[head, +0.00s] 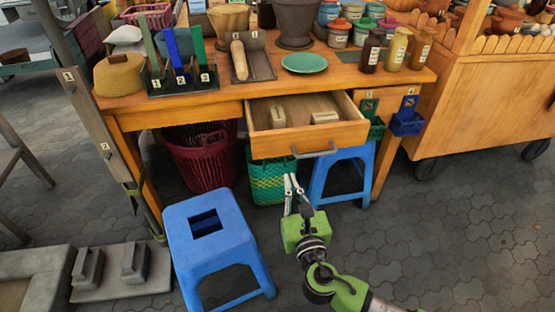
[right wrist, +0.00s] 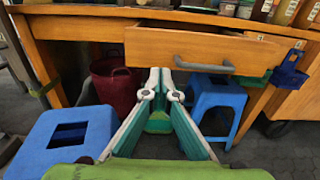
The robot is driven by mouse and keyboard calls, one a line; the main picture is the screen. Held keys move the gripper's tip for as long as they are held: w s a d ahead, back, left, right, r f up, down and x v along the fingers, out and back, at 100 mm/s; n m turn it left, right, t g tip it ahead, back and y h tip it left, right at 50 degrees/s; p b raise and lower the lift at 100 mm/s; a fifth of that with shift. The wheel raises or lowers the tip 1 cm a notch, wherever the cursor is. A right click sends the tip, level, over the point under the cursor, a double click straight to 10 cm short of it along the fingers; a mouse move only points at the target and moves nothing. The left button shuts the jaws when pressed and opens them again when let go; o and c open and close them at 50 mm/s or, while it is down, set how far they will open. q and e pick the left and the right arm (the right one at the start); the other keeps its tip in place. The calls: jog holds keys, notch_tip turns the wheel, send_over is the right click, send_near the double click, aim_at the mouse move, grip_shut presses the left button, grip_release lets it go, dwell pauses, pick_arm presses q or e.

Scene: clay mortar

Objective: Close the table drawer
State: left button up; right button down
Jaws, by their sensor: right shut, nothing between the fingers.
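The wooden table drawer (head: 307,140) is pulled out at the front of the orange wooden table (head: 200,108). Two small pale blocks lie inside it. Its grey bar handle (head: 315,155) is on the front panel, and the handle also shows in the right wrist view (right wrist: 204,67). My right gripper (head: 293,178) is shut and empty, below and a little left of the handle, apart from it. In the right wrist view its fingertips (right wrist: 160,74) lie just left of the handle, below the drawer front (right wrist: 185,45). My left gripper is not in view.
A blue stool (head: 212,232) stands left of my right arm, and another blue stool (head: 340,160) is under the table. A red basket (head: 203,155) and a green basket (head: 268,180) sit beneath. Pots, jars and a green plate (head: 304,63) crowd the tabletop. Paved floor at right is clear.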

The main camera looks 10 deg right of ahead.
aim_at(279, 145)
jog(key=w+b, duration=0.1)
jog(key=w, duration=1)
jog(key=shift+w+a+b, duration=0.1)
jog(key=shift+a+b, duration=0.1)
jog(key=shift+b, duration=0.1)
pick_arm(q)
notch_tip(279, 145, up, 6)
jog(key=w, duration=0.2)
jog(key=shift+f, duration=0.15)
pick_arm(e)
jog(key=shift+w, duration=0.5)
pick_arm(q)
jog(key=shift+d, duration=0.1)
